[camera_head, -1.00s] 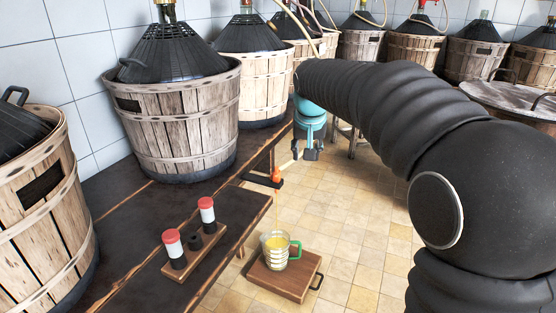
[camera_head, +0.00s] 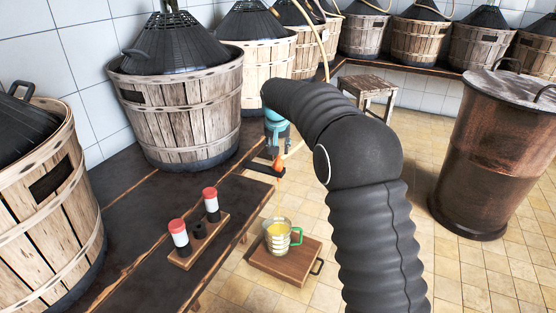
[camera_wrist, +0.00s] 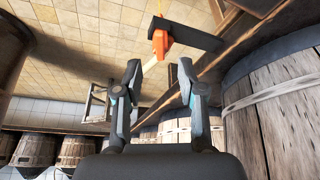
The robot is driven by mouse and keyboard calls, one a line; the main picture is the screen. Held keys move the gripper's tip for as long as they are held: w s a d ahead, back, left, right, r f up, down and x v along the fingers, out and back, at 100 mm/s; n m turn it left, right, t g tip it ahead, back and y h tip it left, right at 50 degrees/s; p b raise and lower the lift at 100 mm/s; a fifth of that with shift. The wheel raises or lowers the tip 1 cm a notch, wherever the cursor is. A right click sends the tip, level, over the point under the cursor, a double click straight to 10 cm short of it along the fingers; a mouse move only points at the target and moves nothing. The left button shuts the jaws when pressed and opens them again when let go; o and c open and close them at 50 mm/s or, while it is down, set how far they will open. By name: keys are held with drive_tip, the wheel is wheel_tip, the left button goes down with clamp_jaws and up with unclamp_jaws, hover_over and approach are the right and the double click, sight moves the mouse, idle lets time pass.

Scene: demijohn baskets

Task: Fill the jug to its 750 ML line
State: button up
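A clear jug (camera_head: 270,245) with a green handle stands on a wooden board on the floor. It holds yellow liquid, and a thin yellow stream (camera_head: 279,203) falls into it. Its marks are too small to read. The stream comes from below an orange tap (camera_head: 278,165) at the end of a pale hose, at a dark bracket; the tap also shows in the wrist view (camera_wrist: 160,38). My gripper (camera_wrist: 160,68) has its fingers apart, facing the tap, with the pale hose showing between and beyond them. In the head view, my arm partly hides it.
The dark bench (camera_head: 120,225) carries a small rack (camera_head: 198,241) with two red-capped vials. Basketed demijohns (camera_head: 185,110) line the walls. The wooden board (camera_head: 293,272) lies under the jug. A rusty drum (camera_head: 490,150) and a stool (camera_head: 368,84) stand right. Tiled floor between is clear.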

sight(278, 162)
drive_tip(key=x, duration=0.7)
drive_tip(key=shift+r, duration=0.1)
drive_tip(key=shift+c, duration=0.2)
clamp_jaws()
